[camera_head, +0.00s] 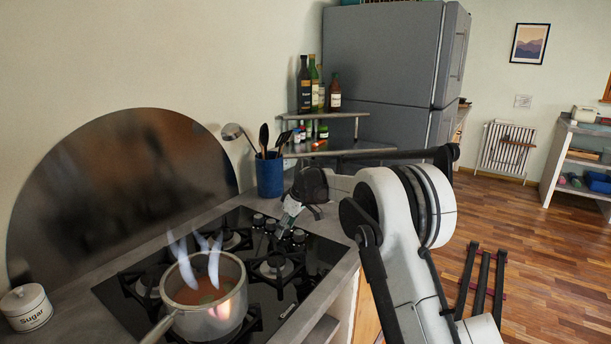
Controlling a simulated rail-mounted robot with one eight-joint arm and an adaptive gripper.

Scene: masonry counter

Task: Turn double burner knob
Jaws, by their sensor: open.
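The black glass gas hob (318,262) is set in the counter. My gripper (283,233) is open and points down among the knobs. It hides part of the group, and I cannot tell whether it touches a knob. I cannot tell which knob is the double burner's.
A blue utensil holder (269,178) stands just behind the hob. A shelf with bottles (305,85) is behind it. A sugar jar (26,308) is at the left. The pot's handle (160,329) points toward the front left. A grey fridge (380,70) stands at the back.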

